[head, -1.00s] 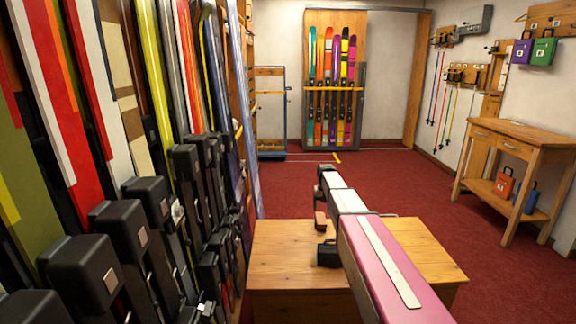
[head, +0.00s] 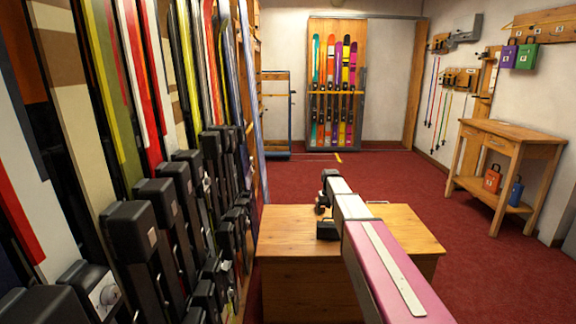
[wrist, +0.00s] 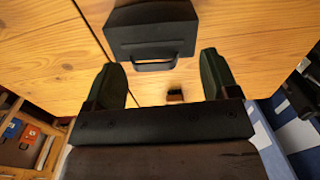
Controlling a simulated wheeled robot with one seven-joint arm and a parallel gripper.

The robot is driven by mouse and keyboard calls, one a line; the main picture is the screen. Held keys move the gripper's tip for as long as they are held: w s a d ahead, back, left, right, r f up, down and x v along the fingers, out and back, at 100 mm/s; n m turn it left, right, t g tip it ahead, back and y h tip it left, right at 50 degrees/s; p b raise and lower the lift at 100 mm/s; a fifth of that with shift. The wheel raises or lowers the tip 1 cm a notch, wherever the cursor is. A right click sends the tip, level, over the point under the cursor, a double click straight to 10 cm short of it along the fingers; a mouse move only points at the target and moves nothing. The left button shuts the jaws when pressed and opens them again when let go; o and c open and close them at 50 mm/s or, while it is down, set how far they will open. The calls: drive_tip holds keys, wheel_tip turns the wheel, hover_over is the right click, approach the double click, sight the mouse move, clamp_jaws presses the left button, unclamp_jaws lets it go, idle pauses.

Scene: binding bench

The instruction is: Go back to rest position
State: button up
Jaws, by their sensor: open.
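My gripper (wrist: 163,75) is open over the wooden bench top (wrist: 50,55) in the wrist view, its two dark fingers apart with nothing held between them. A black box with a handle (wrist: 150,30) lies just beyond the fingertips, apart from them. A small dark and brown block (wrist: 175,96) shows between the fingers, near the gripper's body. In the head view my pink and white arm reaches forward over the wooden bench (head: 290,235). The black box also shows there (head: 327,230), left of the arm. The gripper's fingers are too small to make out in that view.
Racked skis with black fittings (head: 150,235) stand close along the left side. A side table (head: 515,135) at the right holds an orange case (head: 493,179) and a blue case (head: 515,191). A ski rack (head: 337,95) stands at the back. Red floor is clear right of the bench.

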drive_tip(key=s+f, duration=0.2)
drive_tip(key=s, duration=1)
drive_tip(key=s+f, duration=0.3)
drive_tip(key=s, duration=0.9)
drive_tip(key=s+f, duration=0.2)
drive_tip(key=s, duration=1.1)
drive_tip(key=shift+f, duration=0.35)
drive_tip(key=shift+s, duration=0.1)
